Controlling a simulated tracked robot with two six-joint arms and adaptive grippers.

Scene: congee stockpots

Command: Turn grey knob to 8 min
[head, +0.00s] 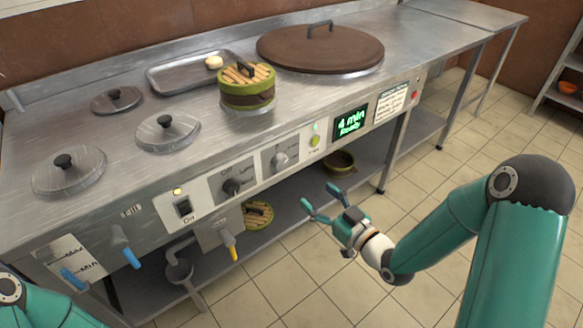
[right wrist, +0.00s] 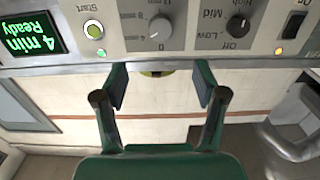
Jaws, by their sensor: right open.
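The grey knob (head: 280,160) is on the front panel of the steel counter, between the dark knob and the green start button. It also shows at the top of the right wrist view (right wrist: 160,29), with small dial marks around it; its exact setting is too small to tell. The green display (head: 351,122) reads "4 min Ready". My right gripper (head: 319,196) is open and empty, in front of and below the panel, apart from the knob. In the right wrist view its two fingers (right wrist: 160,85) point toward the panel below the knob. My left gripper is not in view.
The dark knob (head: 232,187), power switch (head: 183,207) and start button (head: 315,141) flank the grey knob. The floor in front is clear.

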